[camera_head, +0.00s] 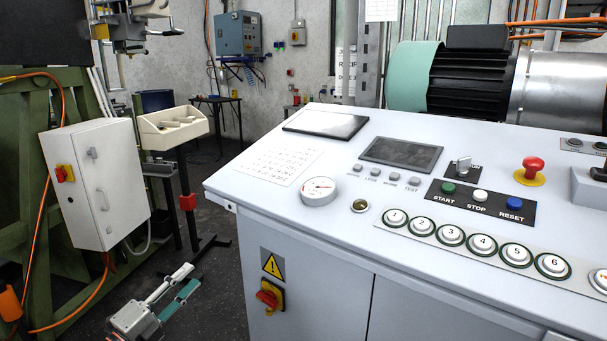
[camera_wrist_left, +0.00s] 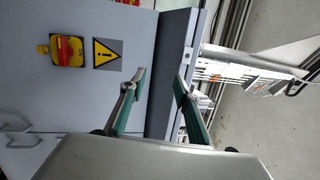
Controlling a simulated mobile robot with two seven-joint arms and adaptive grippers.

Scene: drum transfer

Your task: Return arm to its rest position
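My left gripper (camera_head: 191,278) hangs low over the dark floor at the bottom left of the head view. It is in front of the left side of the grey control console (camera_head: 335,235) and apart from it. Its two fingers with teal pads are spread, with nothing between them. In the left wrist view the open fingertips (camera_wrist_left: 158,80) point toward the console's side, where the red and yellow switch (camera_wrist_left: 67,51) and warning sign (camera_wrist_left: 107,52) show. My right gripper is not in view.
A white cabinet (camera_head: 97,185) on a green frame (camera_head: 40,255) stands to the left. A cream tray (camera_head: 172,130) on a stand is behind the gripper. The console's edge is to its right. Floor around the gripper is open.

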